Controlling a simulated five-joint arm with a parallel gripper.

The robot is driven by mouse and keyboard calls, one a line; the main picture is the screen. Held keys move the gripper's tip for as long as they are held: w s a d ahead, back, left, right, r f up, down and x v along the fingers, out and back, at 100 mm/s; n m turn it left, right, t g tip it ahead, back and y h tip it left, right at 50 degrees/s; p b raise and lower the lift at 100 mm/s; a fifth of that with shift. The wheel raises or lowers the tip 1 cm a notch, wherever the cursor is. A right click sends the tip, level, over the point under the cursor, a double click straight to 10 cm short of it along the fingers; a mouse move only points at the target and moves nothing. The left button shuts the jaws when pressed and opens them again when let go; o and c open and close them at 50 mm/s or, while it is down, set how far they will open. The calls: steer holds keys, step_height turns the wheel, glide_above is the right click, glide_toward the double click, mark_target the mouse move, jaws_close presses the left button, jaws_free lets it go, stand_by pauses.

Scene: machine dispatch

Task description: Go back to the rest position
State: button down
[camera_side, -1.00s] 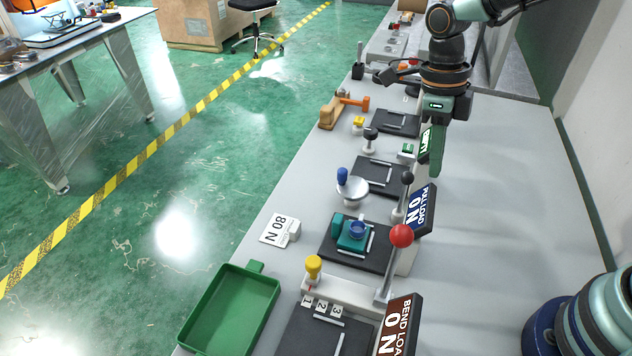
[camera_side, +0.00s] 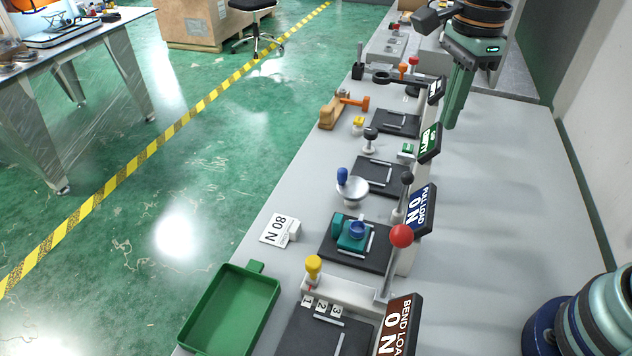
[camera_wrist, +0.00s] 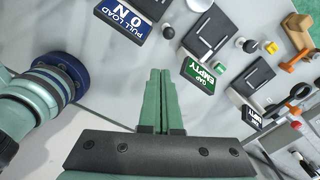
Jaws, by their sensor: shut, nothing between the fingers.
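My gripper (camera_side: 456,100) is at the upper right in the side view, above the grey bench (camera_side: 490,200) and pointing down. Its two long green fingers lie together with nothing between them. In the wrist view the gripper (camera_wrist: 160,75) also shows its fingers side by side and empty, over bare bench. The green-framed display (camera_side: 430,143) stands left of and below the fingers in the side view, apart from them. It reads "GAP EMPTY" in the wrist view (camera_wrist: 199,75).
The blue "PULL LOAD" display (camera_side: 421,208) and red-knobbed lever (camera_side: 401,237) stand nearer the camera.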

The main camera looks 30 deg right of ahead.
steer(key=s+d+n+t, duration=0.2)
steer(key=d+n, duration=0.1)
steer(key=n, duration=0.7)
steer(key=s+d+r+n+t, duration=0.1)
steer(key=s+d+n+t, duration=0.2)
steer(key=n, duration=0.7)
steer(key=shift+s+d+r+n, duration=0.15)
steer(key=shift+s+d+n, duration=0.15)
steer(key=shift+n, duration=0.1)
